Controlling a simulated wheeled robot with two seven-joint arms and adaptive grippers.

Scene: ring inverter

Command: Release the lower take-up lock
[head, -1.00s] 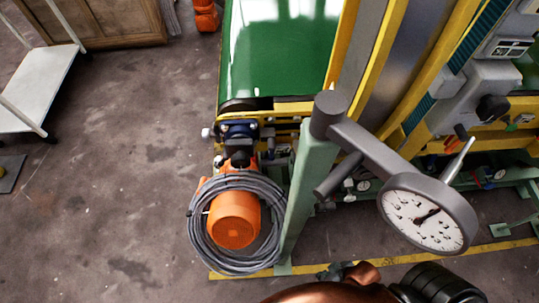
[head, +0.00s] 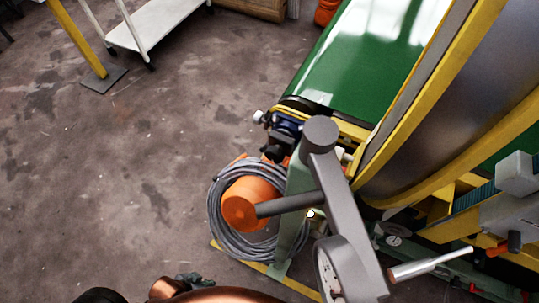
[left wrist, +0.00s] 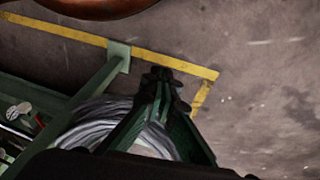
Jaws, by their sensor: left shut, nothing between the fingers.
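I cannot tell for certain which part is the lower take-up lock. A dark blue bearing block (head: 286,127) with a silver knob (head: 259,116) sits at the near end of the green conveyor belt (head: 365,55). My left gripper (head: 192,281) is partly seen at the bottom of the head view, beside my copper-coloured arm and left of the machine. In the left wrist view, the shut, empty fingers (left wrist: 165,80) show against the floor and a grey cable coil, touching nothing that I can make out. My right gripper is not identifiable in view.
A white cart (head: 155,30) stands at the back left. Floor on the left is clear.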

